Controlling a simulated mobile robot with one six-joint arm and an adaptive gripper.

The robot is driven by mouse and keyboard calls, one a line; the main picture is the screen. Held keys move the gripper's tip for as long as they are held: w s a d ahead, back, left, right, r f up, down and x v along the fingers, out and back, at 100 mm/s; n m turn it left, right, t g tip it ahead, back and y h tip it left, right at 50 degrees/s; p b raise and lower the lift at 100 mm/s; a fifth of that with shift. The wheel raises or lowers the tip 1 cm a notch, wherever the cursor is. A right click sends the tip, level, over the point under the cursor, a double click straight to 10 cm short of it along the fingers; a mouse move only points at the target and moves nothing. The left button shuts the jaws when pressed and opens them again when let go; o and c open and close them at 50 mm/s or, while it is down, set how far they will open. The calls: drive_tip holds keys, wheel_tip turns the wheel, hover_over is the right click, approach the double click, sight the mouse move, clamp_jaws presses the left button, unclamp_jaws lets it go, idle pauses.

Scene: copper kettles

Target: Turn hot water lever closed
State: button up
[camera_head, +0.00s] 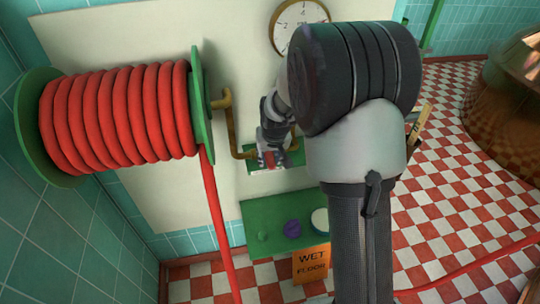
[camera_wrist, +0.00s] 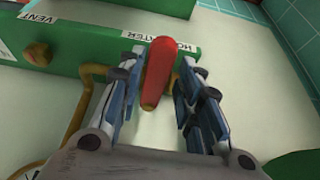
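The red hot water lever (camera_wrist: 160,72) shows in the wrist view, on a green panel (camera_wrist: 90,54). A label ending in "TER" is partly hidden behind it. My gripper (camera_wrist: 162,62) is open, with one finger on each side of the lever and a narrow gap showing on both sides. The lever's lower end points toward my palm. In the head view my gripper (camera_head: 270,157) is at the wall by the green panel (camera_head: 288,157); my own arm hides much of this area.
A brass pipe (camera_head: 231,128) runs beside the panel. A large red hose reel (camera_head: 120,115) is at the left, its hose hanging down. A green shelf (camera_head: 262,216) and a wet floor sign (camera_head: 311,264) are below. A copper kettle (camera_head: 508,105) stands at the right.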

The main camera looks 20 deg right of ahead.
drive_tip(key=shift+o, duration=0.9)
drive_tip(key=v, duration=1.2)
drive_tip(key=s+a+r, duration=0.2)
drive_tip(key=s+r, duration=0.2)
drive_tip(key=s, duration=0.3)
drive_tip(key=s+a+r, duration=0.2)
drive_tip(key=s+r, duration=0.1)
drive_tip(key=s, duration=0.4)
drive_tip(key=s+a+f+n, duration=0.1)
drive_tip(key=s+a, duration=0.2)
drive_tip(key=s, duration=1.2)
drive_tip(key=shift+n+y, duration=0.3)
